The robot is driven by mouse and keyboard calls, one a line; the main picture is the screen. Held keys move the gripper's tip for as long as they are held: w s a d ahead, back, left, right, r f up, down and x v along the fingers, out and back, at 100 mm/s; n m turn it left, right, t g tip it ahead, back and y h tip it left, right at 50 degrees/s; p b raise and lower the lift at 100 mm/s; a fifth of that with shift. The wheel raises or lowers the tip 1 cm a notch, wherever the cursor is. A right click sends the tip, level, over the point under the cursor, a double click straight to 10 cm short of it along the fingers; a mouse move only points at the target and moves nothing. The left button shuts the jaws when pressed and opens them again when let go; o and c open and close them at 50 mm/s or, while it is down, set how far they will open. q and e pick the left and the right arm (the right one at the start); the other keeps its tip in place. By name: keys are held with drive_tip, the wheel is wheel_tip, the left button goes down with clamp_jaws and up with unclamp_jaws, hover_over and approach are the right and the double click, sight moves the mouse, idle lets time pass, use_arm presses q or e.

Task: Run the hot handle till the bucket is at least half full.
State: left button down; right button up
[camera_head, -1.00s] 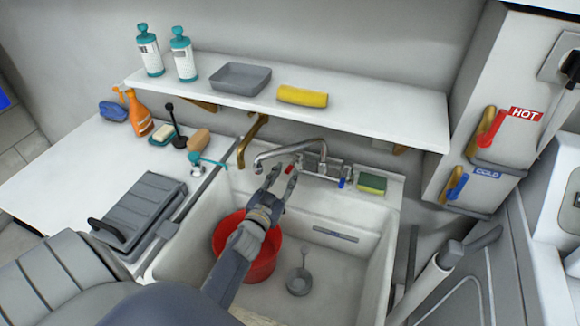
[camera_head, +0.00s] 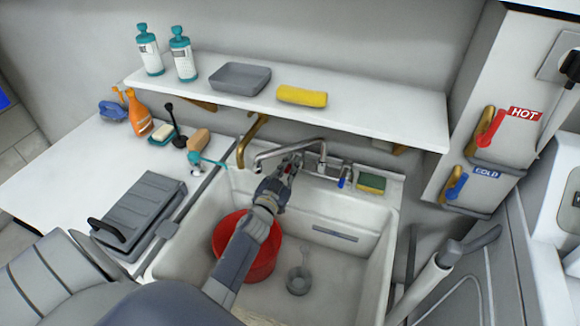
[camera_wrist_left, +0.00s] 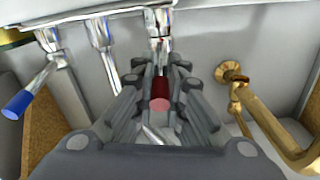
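The red hot handle (camera_head: 288,171) is on the left of the chrome faucet (camera_head: 285,150) above the sink. My left gripper (camera_head: 284,168) reaches it, and in the left wrist view its fingers (camera_wrist_left: 160,85) are closed in on both sides of the red handle (camera_wrist_left: 161,92). The blue cold handle (camera_head: 342,182) is to the right, also in the wrist view (camera_wrist_left: 18,105). The red bucket (camera_head: 268,262) stands in the sink under my left arm, which hides part of it. I see no water coming from the spout. My right gripper is out of view.
The white sink (camera_head: 345,250) also holds a small grey strainer (camera_head: 299,281). A brass pipe (camera_head: 247,143) is left of the faucet, and a sponge (camera_head: 371,183) is at the right rim. A shelf (camera_head: 380,115) overhangs behind. Wall boxes with hot and cold labels are at the right.

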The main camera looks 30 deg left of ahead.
use_arm(q)
drive_tip(key=shift+s+a+m+h+p, duration=0.1)
drive_tip(key=shift+a+m+h+p, duration=0.4)
drive_tip(key=shift+h, duration=0.35)
drive_tip(key=shift+a+m+h+p, duration=0.3)
drive_tip(key=shift+m+h+p, duration=0.25)
drive_tip(key=shift+h, duration=0.3)
drive_tip(key=c, duration=1.7)
unclamp_jaws()
drive_tip(key=shift+o, duration=0.2)
